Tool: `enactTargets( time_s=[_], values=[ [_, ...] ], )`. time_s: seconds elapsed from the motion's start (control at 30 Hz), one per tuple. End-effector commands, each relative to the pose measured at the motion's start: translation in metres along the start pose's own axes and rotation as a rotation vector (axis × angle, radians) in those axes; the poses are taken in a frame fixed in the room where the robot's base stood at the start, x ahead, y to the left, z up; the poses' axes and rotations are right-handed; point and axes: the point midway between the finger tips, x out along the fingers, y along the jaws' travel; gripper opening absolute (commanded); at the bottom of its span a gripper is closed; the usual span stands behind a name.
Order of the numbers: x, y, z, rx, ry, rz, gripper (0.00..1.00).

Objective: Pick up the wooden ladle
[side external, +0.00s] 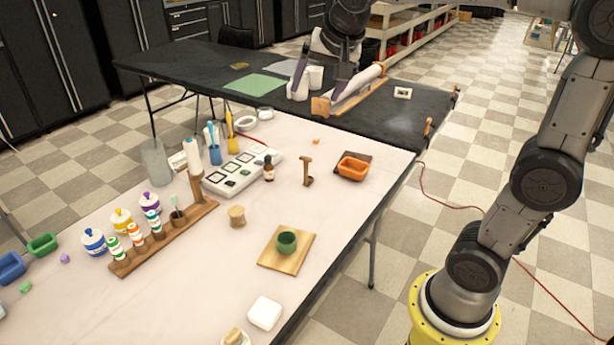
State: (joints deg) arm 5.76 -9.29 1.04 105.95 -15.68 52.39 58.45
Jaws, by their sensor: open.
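My gripper (325,72) is open at the top middle, over the dark table and pointing down. Its fingers are spread near some white cups (308,80) and a white roll on a wooden holder (352,95). I cannot tell whether it touches them, and no ladle shows between the fingers. A small brown wooden piece (308,172) with a short head and a thin stem is on the pale table, below the gripper in the picture and clear of it. It may be the wooden ladle, but it is too small to be sure.
The pale table (340,215) holds an orange dish (353,168), a green cup (286,242) on a wooden board (272,258), a white tray (243,172) and a wooden rack of small bottles (165,240). A green mat (255,84) lies on the dark table (410,115).

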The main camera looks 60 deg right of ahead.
Motion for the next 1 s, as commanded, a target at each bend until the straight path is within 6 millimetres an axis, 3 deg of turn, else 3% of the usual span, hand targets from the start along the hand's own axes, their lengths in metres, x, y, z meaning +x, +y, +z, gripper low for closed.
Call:
enactTargets(
  time_s=[0.2, 0.4, 0.6, 0.7, 0.8, 1.0],
  values=[
    [0.080, -0.027, -0.055, 0.175, 0.023, 0.116, 0.88],
    [0.170, -0.029, -0.088, 0.280, 0.034, 0.223, 0.88],
    [0.264, -0.006, -0.095, 0.301, 0.009, 0.337, 0.88],
    [0.298, 0.010, -0.089, 0.302, -0.018, 0.385, 0.88],
    [0.320, 0.024, -0.080, 0.303, -0.045, 0.423, 0.88],
    [0.341, 0.041, -0.074, 0.310, -0.059, 0.447, 0.88]
  ],
)
